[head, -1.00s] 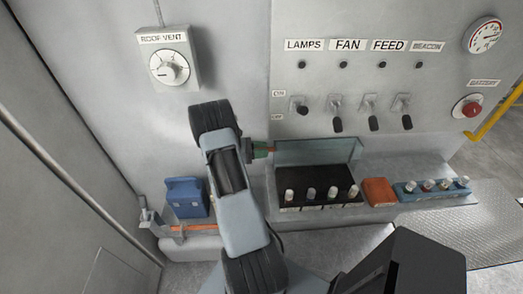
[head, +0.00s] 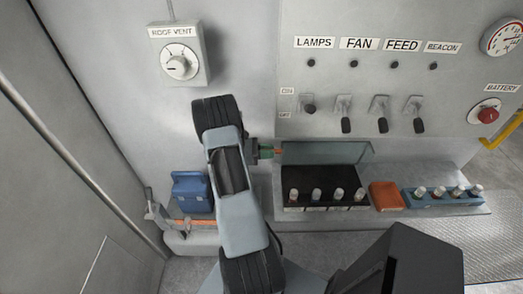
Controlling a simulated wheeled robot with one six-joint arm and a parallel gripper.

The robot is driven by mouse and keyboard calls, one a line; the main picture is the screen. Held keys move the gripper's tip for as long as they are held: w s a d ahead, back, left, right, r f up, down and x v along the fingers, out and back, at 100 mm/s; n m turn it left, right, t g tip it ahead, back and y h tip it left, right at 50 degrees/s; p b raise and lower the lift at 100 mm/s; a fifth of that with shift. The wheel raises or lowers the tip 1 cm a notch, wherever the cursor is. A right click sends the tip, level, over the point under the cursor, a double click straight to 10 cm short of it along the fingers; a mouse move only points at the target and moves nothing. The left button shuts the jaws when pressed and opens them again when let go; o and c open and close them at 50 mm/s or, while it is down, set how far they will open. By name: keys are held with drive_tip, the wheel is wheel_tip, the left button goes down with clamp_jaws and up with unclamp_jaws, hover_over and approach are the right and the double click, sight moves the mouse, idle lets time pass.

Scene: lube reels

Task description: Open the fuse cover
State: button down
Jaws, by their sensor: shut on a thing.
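The fuse cover (head: 328,153) is a clear greenish panel. It stands raised along the back edge of the black fuse block (head: 300,184), and several light-capped fuses in the block show uncovered in front of it. My gripper (head: 273,151), with green and orange at its tip, is at the left end of the cover and shut on its edge. My arm hides most of the gripper's body, and the exact contact is too small to see clearly.
A brown block (head: 387,196) and a blue rack of fuses (head: 445,200) sit right of the fuse block. A blue box (head: 191,192) stands left of my arm. Switches (head: 345,115) and a red battery knob (head: 488,115) are on the panel above.

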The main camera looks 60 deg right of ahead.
drive_tip(key=shift+s+a, duration=0.15)
drive_tip(key=shift+a, duration=0.1)
drive_tip(key=c, duration=1.1)
unclamp_jaws()
drive_tip(key=shift+b+v, duration=1.85)
drive_tip(key=shift+v, duration=5)
